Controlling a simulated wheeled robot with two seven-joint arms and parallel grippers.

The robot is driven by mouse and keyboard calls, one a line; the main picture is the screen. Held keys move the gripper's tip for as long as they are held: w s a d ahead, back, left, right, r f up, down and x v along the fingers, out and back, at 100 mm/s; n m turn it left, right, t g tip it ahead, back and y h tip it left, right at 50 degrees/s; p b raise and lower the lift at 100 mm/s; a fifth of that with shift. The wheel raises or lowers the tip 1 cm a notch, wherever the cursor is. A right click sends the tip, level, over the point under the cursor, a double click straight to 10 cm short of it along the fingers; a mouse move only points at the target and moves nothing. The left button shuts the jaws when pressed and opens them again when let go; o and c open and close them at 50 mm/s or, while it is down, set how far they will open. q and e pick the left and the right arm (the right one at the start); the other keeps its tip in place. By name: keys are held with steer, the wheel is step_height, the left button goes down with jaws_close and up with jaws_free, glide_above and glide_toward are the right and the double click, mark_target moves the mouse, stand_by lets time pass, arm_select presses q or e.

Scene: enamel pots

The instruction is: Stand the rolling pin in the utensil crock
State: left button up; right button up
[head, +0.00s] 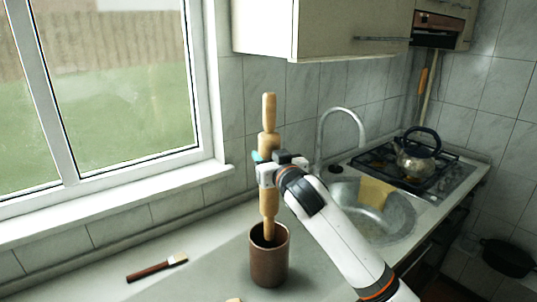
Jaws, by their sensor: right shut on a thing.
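The wooden rolling pin (269,203) is upright in the head view. Its lower handle reaches inside the mouth of the brown utensil crock (269,266), which stands on the counter. Whether the pin touches the crock's bottom is hidden by the crock wall. My right gripper (268,170) is shut on the rolling pin around the middle of its body, well above the crock's rim. My right arm comes in from the lower right. My left gripper is not in view.
A brush (157,268) with a dark handle lies on the counter left of the crock. A sink (385,218) with a yellow cloth (376,192) and a tall faucet (341,112) is to the right. A kettle (416,158) stands on the stove behind. A cabinet (330,30) hangs above.

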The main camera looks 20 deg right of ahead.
mark_target(273, 190)
steer(key=shift+f+b, duration=2.1)
steer(key=shift+f, duration=1.65)
steer(key=o, duration=1.3)
steer(key=shift+o, duration=0.3)
steer(key=shift+f, duration=0.1)
steer(key=s+d+b, duration=0.1)
steer(key=s+b, duration=0.2)
steer(key=s, duration=0.9)
steer(key=shift+r, duration=0.2)
